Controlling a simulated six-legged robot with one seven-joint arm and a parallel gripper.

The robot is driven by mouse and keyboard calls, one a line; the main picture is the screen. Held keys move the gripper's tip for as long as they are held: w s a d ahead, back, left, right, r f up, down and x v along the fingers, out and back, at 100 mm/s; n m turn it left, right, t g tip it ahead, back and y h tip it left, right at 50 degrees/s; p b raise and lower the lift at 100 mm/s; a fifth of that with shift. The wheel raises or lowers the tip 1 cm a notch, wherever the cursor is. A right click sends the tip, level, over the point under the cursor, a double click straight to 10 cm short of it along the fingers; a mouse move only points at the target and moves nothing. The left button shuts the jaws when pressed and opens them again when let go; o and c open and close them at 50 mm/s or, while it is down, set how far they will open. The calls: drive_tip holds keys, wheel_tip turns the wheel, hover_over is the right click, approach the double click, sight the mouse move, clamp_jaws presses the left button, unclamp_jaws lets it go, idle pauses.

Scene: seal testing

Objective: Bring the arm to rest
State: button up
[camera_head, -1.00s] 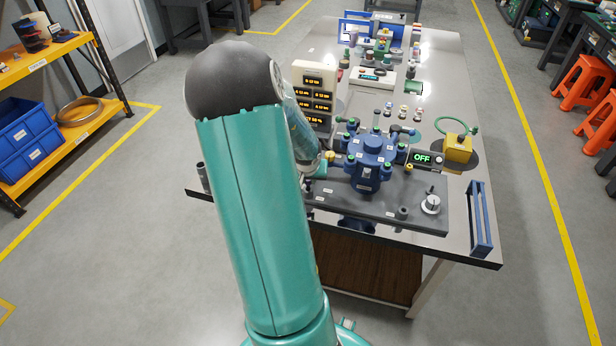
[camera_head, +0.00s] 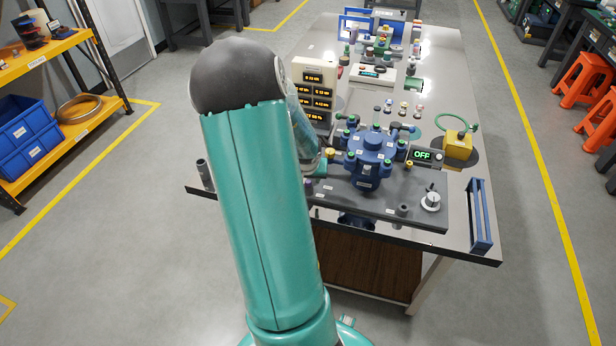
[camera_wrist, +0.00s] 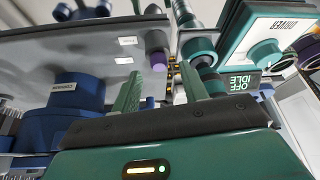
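My teal arm with its dark grey elbow fills the left middle of the head view and reaches over the near left part of the bench (camera_head: 462,80). My gripper (camera_wrist: 160,82) shows in the wrist view as two green fingers standing apart, with nothing held between them. A dark peg with a purple end (camera_wrist: 157,52) lies beyond the fingertips, apart from them as far as I can tell. In the head view the gripper is hidden behind my forearm, left of the blue valve body (camera_head: 369,160).
A dark base plate (camera_head: 385,207) carries the valve body and a knob (camera_head: 431,201). A display reading OFF (camera_head: 422,155), a yellow box (camera_head: 458,145) and a cream display panel (camera_head: 313,80) stand close by. A blue frame (camera_head: 480,215) is at the right edge. The floor left is free.

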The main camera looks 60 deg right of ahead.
drive_tip(key=shift+r, duration=2.55)
drive_tip(key=w+a+r+n+t+y, duration=0.15)
drive_tip(key=w+a+r, duration=0.3)
drive_tip(key=a, duration=0.45)
drive_tip(key=w+a+r+n+t+y, duration=0.1)
drive_tip(key=w+a+r+n, duration=0.3)
drive_tip(key=a, duration=0.4)
drive_tip(key=w+a+r+n+t+y, duration=0.1)
drive_tip(key=w+a+r+y, duration=0.1)
drive_tip(key=w+a+r, duration=0.55)
drive_tip(key=s+a+r+n, duration=0.2)
drive_tip(key=s+a, duration=0.2)
drive_tip(key=a, duration=0.4)
drive_tip(key=s+a+r+n, duration=0.2)
drive_tip(key=s+a+n, duration=0.1)
drive_tip(key=a, duration=0.5)
drive_tip(key=s+a+r+n, duration=0.2)
drive_tip(key=s+a, duration=0.3)
drive_tip(key=a, duration=0.3)
